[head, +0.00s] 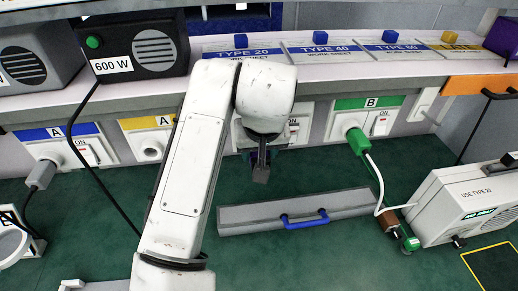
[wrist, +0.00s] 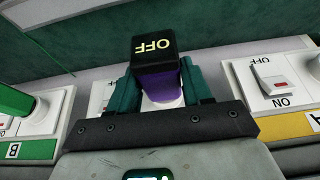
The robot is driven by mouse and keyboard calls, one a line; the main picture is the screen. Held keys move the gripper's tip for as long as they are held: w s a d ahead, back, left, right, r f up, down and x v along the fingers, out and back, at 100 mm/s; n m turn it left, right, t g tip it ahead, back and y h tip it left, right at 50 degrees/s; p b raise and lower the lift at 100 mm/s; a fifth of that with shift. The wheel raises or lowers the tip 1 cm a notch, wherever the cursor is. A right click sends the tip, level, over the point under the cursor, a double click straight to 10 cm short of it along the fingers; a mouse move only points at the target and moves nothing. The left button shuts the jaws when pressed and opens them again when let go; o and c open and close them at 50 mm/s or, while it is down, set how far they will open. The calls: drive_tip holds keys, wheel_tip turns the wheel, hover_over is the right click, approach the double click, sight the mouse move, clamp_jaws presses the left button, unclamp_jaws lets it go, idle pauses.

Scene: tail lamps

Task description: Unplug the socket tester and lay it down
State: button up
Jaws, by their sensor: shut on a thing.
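The socket tester (wrist: 158,70) is a purple block with a black face reading OFF. In the wrist view it sits between the two teal fingers of my gripper (wrist: 160,92), which is shut on it. A white round part shows against the purple body; I cannot tell how far the tester is seated in the socket. In the head view my gripper (head: 261,168) is at the wall socket between the yellow A and green B sockets, and mostly hides the tester and that socket.
A grey bar with a blue handle (head: 305,218) lies on the green bench below my gripper. A green plug (head: 358,141) with a white cable is in socket B to the right. A grey plug (head: 42,174) is at the left. Green bench top (head: 330,265) is clear in front.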

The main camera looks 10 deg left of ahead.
drive_tip(key=c, duration=0.4)
drive_tip(key=shift+s+d+p, duration=0.25)
drive_tip(key=shift+s+p, duration=0.15)
drive_tip(key=shift+s, duration=0.35)
drive_tip(key=shift+c, duration=0.3)
drive_tip(key=shift+s+d+p, duration=0.2)
drive_tip(key=shift+s+p, duration=0.1)
drive_tip(key=shift+s, duration=0.5)
drive_tip(key=shift+s+d, duration=0.25)
drive_tip(key=shift+s, duration=0.65)
